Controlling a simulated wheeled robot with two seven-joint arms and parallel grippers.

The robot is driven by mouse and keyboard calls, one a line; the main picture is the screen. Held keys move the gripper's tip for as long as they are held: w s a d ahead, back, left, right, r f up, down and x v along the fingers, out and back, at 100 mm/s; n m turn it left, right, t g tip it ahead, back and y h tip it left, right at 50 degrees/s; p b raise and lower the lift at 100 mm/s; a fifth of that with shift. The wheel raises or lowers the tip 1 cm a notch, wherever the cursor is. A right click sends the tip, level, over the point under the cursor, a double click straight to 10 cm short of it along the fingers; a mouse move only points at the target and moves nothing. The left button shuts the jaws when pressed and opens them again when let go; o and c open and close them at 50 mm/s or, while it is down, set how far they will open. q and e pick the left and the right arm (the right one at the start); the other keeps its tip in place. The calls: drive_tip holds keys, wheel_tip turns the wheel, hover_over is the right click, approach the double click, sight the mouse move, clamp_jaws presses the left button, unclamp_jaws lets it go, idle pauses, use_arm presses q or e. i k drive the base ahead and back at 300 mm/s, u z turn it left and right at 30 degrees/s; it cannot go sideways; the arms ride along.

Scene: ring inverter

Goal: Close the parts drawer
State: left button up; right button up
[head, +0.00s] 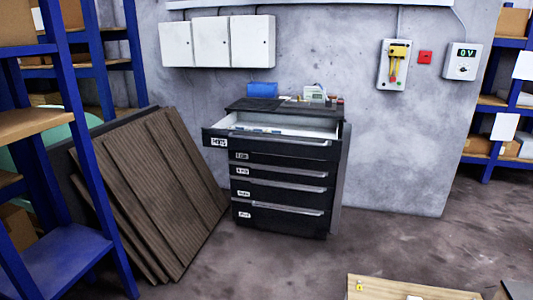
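A black drawer cabinet stands against the grey wall in the middle of the head view. Its top drawer (268,136) is pulled out and shows a pale interior with small items at its back. A white label is on the left of its front, and a light handle bar runs along the front. The several drawers below (280,187) look shut, each with a handle bar and label. Neither of my grippers is in view.
Brown panels (155,195) lean left of the cabinet, beside a blue shelf rack (65,255). Another blue rack (488,130) stands at the right. A wooden board (400,290) shows at the bottom edge. The floor before the cabinet is clear.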

sight(314, 138)
drive_tip(key=u, duration=0.85)
drive_tip(key=i, duration=2.25)
drive_tip(key=z, duration=3.05)
drive_tip(key=i, duration=0.75)
drive_tip(key=u, duration=2.25)
